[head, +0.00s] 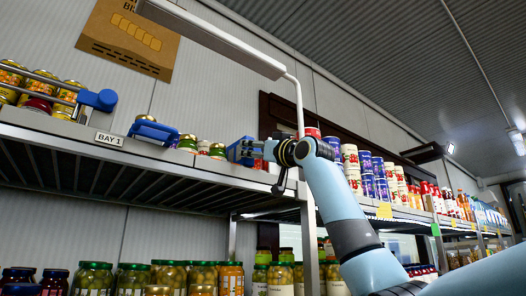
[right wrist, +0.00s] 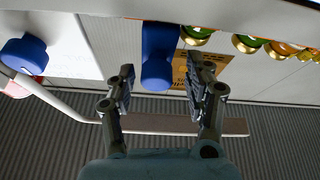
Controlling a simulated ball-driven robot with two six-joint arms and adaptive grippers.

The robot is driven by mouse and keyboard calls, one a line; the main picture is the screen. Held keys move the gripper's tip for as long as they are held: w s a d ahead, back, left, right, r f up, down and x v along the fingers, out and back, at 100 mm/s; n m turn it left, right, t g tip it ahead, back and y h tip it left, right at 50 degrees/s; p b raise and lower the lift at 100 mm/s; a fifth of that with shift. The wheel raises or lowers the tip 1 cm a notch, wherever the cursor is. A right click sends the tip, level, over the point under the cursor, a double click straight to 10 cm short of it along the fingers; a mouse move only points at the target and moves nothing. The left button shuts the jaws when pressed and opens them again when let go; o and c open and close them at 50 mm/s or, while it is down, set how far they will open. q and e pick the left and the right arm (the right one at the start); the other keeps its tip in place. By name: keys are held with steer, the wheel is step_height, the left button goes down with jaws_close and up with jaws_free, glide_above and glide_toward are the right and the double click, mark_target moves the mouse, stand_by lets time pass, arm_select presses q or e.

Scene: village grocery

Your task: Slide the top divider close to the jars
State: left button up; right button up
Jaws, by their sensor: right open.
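A divider with a blue end handle (right wrist: 160,55) is at the edge of the shelf. In the right wrist view the handle lies between the two spread fingers of my right gripper (right wrist: 160,88), with gaps visible on both sides. In the head view the right gripper (head: 258,151) is at the shelf's front edge; a blue part (head: 237,151) shows by its fingers, partly covered. Jars with gold lids (right wrist: 250,43) lie to one side of the handle. In the head view jars (head: 202,147) stand left of the gripper. My left gripper is out of view.
The top shelf (head: 60,130) has a BAY 1 label (head: 109,139). Another blue-ended divider (head: 152,132) and a railed divider (head: 97,99) are further left. A blue knob (right wrist: 27,53) shows in the right wrist view. Tins (head: 350,160) stand beyond my arm; jars (head: 92,277) fill the lower shelf.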

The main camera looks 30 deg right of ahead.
steer(key=v, duration=1.1)
steer(key=shift+s+f, duration=0.15)
steer(key=shift+s, duration=0.15)
